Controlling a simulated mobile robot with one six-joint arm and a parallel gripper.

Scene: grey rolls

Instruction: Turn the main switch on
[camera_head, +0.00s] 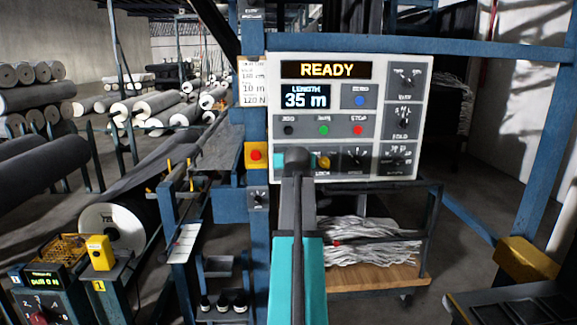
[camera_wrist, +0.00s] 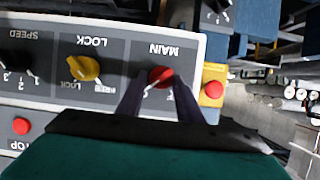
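The main switch (camera_wrist: 160,75) is a red round knob with a pale pointer line, set under the word MAIN on the control panel (camera_wrist: 40,103), which appears upside down in the wrist view. The pointer lies slanted; the position marks are partly hidden by my fingers. My gripper (camera_wrist: 159,86) has its two dark fingers apart, one on each side of the knob, with the tips close to it. I cannot tell whether they touch it. In the head view my gripper (camera_head: 297,160) covers the switch at the panel's (camera_head: 400,190) lower left. The display (camera_head: 327,69) reads READY.
The yellow LOCK knob (camera_wrist: 84,68) sits right beside the main switch, with the SPEED knob (camera_wrist: 14,74) beyond it. A red button on a yellow box (camera_head: 256,156) is just left of the panel. A cart (camera_head: 380,280) with pale strands stands below.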

